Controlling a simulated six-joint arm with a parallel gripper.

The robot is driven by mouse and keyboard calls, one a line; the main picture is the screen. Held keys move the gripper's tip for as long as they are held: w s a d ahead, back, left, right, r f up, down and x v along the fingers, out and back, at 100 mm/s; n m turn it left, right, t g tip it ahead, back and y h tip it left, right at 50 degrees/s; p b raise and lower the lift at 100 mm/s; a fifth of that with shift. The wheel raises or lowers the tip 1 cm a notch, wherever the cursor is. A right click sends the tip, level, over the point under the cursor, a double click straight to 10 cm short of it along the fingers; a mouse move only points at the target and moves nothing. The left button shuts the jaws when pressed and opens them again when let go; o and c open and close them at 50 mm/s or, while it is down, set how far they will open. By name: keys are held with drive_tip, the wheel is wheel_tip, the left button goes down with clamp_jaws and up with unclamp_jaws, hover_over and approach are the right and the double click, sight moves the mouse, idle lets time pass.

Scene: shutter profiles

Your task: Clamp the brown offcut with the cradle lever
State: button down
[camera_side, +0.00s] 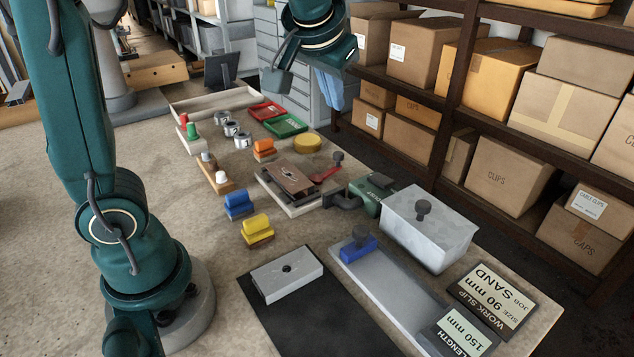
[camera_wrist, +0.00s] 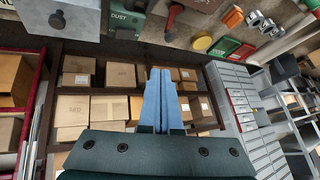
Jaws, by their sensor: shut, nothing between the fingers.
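The brown offcut (camera_side: 287,178) lies in the pale cradle (camera_side: 308,210) near the middle of the bench in the side view. The red cradle lever (camera_side: 325,174), with a dark knob, sits at the cradle's right edge and angles away from the offcut. In the wrist view the red lever (camera_wrist: 175,14) shows at the top edge; the offcut cannot be made out clearly there. My gripper (camera_side: 337,106) is above and beyond the bench's far edge, well apart from the lever. Its blue fingers (camera_wrist: 158,72) are together and empty in the wrist view.
A green dust unit (camera_side: 372,190) and a grey metal box (camera_side: 428,228) stand right of the cradle. Shelves of cardboard boxes (camera_side: 510,170) line the back. Yellow, blue and orange blocks stand left of the cradle. Bare bench shows at the left.

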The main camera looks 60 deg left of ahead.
drive_tip(key=shift+m+g+y, duration=0.6)
drive_tip(key=shift+m+g, duration=0.1)
drive_tip(key=shift+g, duration=0.2)
drive_tip(key=w+a+f, duration=0.1)
drive_tip(key=w+f, duration=0.2)
drive_tip(key=f, duration=0.2)
drive_tip(key=w+a+f, duration=0.1)
drive_tip(key=w+f, duration=0.2)
drive_tip(key=f, duration=0.3)
drive_tip(key=w+a+f, duration=0.1)
drive_tip(key=w+f, duration=0.2)
drive_tip(key=f, duration=0.2)
drive_tip(key=shift+w+f, duration=0.2)
drive_tip(key=shift+w, duration=0.05)
drive_tip(key=a, duration=0.3)
drive_tip(key=shift+a+f, duration=0.15)
drive_tip(key=shift+f, duration=0.25)
drive_tip(key=shift+a+f, duration=0.1)
drive_tip(key=shift+a, duration=0.35)
drive_tip(key=shift+w+a, duration=0.1)
